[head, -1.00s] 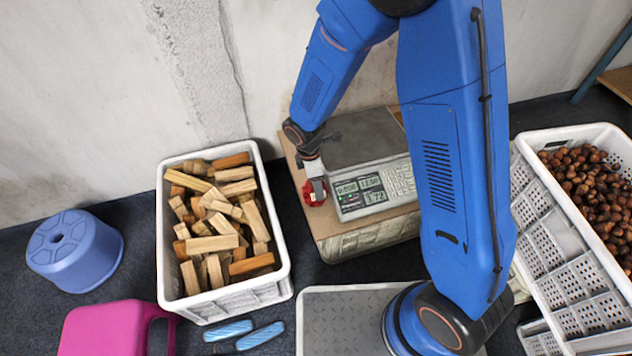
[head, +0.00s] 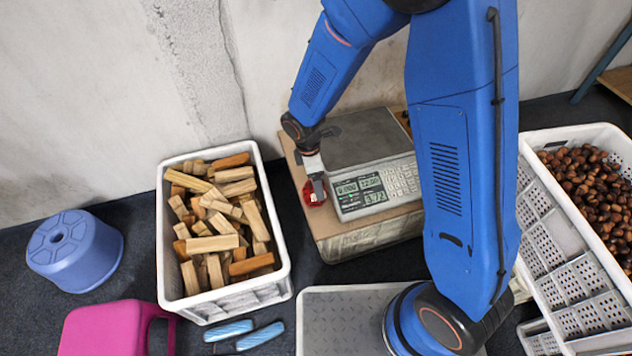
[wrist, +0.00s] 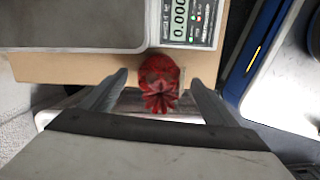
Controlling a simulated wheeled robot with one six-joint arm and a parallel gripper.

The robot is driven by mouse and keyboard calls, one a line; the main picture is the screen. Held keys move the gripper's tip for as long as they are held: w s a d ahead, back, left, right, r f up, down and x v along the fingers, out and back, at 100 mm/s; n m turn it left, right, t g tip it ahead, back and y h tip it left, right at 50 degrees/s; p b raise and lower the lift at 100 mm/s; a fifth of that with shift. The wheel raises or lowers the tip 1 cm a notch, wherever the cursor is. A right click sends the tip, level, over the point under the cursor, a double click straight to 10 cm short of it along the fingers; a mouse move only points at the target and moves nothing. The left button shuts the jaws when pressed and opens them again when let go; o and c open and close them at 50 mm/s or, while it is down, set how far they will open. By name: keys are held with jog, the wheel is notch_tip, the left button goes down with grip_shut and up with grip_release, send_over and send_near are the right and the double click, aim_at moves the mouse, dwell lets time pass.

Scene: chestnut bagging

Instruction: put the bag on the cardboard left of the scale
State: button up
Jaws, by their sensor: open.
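The red bag (head: 314,192) stands on the cardboard (head: 333,229), on the strip just left of the scale (head: 372,170). In the wrist view the bag (wrist: 159,84) shows its gathered red top, close to the scale's display side. My gripper (head: 318,180) is over the bag in the head view and partly hides it. In the wrist view my gripper (wrist: 160,80) is open, with one finger on each side of the bag and a gap visible at both sides. The scale's display reads zero weight.
A white crate of wood pieces (head: 282,250) stands left of the cardboard. A white crate of chestnuts (head: 590,133) is at the right. A blue stool (head: 75,250) and a pink container (head: 105,330) are at the left. The wall is close behind.

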jog(key=r, duration=0.6)
jog(key=a+r, duration=0.1)
jog(key=r, duration=0.3)
jog(key=shift+s+a, duration=0.1)
jog(key=s+d+r+m+t+y, duration=0.1)
jog(key=s+d+r+m, duration=0.3)
jog(key=d+r, duration=0.45)
jog(key=s+d+r+m+t, duration=0.1)
jog(key=s+d+r+m, duration=0.1)
jog(key=d+r+m, duration=0.55)
jog(key=s+d+r+m+t, duration=0.1)
jog(key=s+d+r+m, duration=0.2)
jog(key=s+d, duration=0.3)
jog(key=s+d+r+m+t, duration=0.1)
jog(key=s+d+r+m, duration=0.2)
jog(key=s, duration=0.6)
jog(key=d+m, duration=0.2)
jog(key=d, duration=0.1)
jog(key=shift+t, duration=0.3)
